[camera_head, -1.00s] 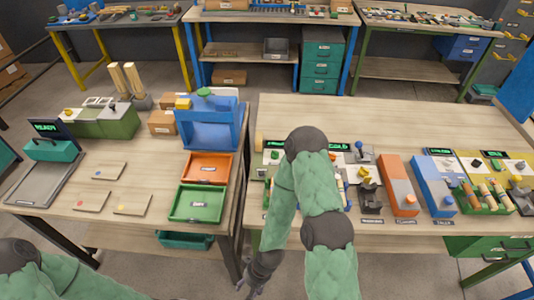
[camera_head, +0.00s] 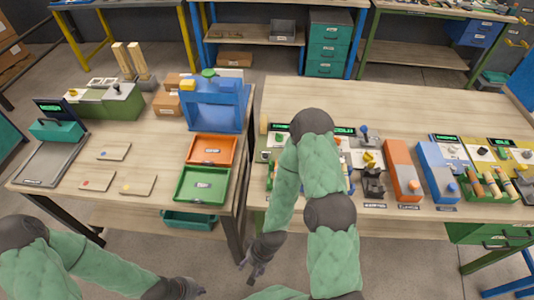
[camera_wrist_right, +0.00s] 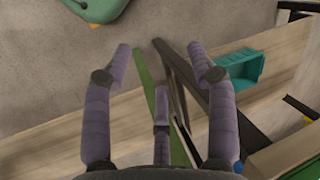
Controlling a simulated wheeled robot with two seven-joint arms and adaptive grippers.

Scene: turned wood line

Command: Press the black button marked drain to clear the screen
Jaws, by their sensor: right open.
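A yellow panel on the right table has a small black button (camera_head: 482,150) beside a lit green screen (camera_head: 501,142). Its label is too small to read, so I cannot tell whether it is the drain button. My right gripper (camera_head: 254,278) hangs low in front of the gap between the tables, far from the panel. In the right wrist view its fingers (camera_wrist_right: 158,60) are spread, with nothing between them. My left gripper (camera_head: 197,291) is at the bottom edge, below the left table; its finger state is unclear. Part of the right table is hidden by my right arm.
The left table (camera_head: 130,205) holds an orange tray (camera_head: 213,138), a green tray (camera_head: 180,198) and a blue stand (camera_head: 215,120). On the right table are an orange block (camera_head: 402,170), a blue block (camera_head: 437,172) and wooden pieces. The right table's rear is clear.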

